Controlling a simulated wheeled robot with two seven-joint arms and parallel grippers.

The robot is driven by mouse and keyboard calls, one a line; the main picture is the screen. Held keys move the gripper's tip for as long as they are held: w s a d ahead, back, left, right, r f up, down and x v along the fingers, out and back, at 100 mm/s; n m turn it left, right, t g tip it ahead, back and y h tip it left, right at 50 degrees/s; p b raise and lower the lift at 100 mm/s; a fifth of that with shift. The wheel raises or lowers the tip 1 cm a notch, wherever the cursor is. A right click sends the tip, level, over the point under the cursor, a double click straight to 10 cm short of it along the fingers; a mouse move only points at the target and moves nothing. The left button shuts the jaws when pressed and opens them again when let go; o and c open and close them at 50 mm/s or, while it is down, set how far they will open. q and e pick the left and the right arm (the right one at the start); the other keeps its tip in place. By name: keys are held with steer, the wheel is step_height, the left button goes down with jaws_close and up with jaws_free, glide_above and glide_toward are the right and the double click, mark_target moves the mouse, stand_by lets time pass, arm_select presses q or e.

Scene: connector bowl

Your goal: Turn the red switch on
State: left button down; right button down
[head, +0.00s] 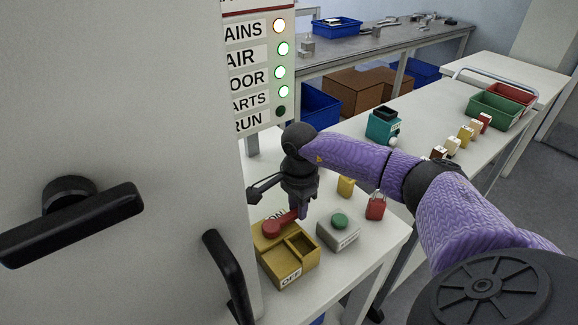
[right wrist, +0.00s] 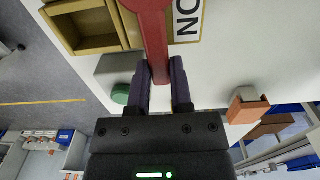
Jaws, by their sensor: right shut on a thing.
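The red switch (head: 272,229) is a lever on a yellow box (head: 268,263) at the front of the white table. Its arm reaches toward my right gripper (head: 301,211), beside the ON label (head: 276,214). The OFF label (head: 291,278) is on the box's near side. In the right wrist view the red lever (right wrist: 154,35) runs down between the two fingers of my right gripper (right wrist: 161,80), which is shut on it. The ON label (right wrist: 187,20) lies just right of the lever there. My left gripper is not in view.
A grey box with a green button (head: 339,222) stands right of the yellow box. A red padlock (head: 376,207) and a yellow block (head: 346,187) are close behind. A large pale panel with a black handle (head: 72,222) fills the left.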

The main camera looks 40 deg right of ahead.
steer(key=c, duration=0.7)
jaws_free()
steer(key=shift+o, duration=0.9)
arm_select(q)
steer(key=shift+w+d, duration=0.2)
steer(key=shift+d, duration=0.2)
arm_select(e)
steer(key=shift+r, duration=0.1)
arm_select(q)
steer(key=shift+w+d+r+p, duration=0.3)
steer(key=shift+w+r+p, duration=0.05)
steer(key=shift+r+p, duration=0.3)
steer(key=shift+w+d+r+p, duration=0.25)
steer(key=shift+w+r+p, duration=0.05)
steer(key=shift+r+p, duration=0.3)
arm_select(e)
step_height(320, 180, up, 10)
